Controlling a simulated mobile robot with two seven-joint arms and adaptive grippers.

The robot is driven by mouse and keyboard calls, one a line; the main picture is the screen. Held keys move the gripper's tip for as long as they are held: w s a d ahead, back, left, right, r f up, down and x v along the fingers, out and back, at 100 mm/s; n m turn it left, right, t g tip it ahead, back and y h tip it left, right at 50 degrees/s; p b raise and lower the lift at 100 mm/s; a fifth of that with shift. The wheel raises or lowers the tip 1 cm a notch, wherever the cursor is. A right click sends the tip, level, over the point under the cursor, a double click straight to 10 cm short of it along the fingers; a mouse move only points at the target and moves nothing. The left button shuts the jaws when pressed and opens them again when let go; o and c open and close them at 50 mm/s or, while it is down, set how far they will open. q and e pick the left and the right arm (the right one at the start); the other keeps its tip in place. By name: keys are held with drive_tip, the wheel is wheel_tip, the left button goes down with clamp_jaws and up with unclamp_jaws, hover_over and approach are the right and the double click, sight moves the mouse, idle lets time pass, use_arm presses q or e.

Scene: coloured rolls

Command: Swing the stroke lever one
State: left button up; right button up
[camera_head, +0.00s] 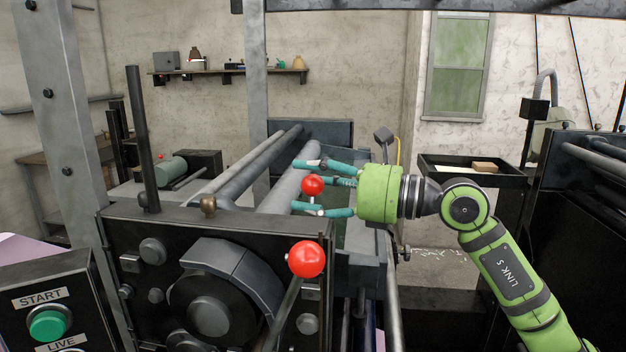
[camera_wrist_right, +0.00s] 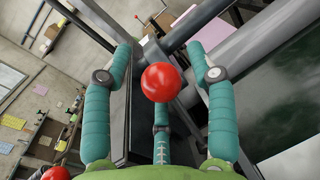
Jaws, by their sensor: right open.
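A red ball knob (camera_head: 312,186) on a short lever stands by the rollers of the machine. My right gripper (camera_head: 300,186) is around this knob, its teal fingers spread and not closed on it. In the right wrist view the red knob (camera_wrist_right: 161,82) sits between the open fingers (camera_wrist_right: 160,62), apart from the two side fingers; whether the third finger touches it I cannot tell. A second lever with a larger-looking red knob (camera_head: 307,259) stands nearer, at the machine's front side. No label shows which is the stroke lever. My left gripper is not in view.
A dark machine side plate (camera_head: 225,225) with a large round hub is in front. A green START button (camera_head: 48,324) is at the lower left. Long grey rollers (camera_head: 245,180) run behind the plate. A dark tray (camera_head: 472,172) stands at the right, behind my arm.

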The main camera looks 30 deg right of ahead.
drive_tip(key=c, duration=1)
clamp_jaws()
drive_tip(key=shift+w+d, duration=0.15)
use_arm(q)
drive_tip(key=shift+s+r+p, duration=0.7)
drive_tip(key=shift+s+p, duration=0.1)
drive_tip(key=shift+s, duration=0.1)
use_arm(e)
drive_tip(key=w+d+m, duration=0.1)
drive_tip(key=w+d+f+m, duration=0.1)
drive_tip(key=w+f+m, duration=0.1)
drive_tip(key=m, duration=0.1)
drive_tip(key=shift+w+d+g, duration=0.3)
drive_tip(key=shift+d, duration=0.1)
drive_tip(key=o, duration=1)
unclamp_jaws()
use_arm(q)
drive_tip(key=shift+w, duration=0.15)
use_arm(e)
drive_tip(key=shift+w+f, duration=0.15)
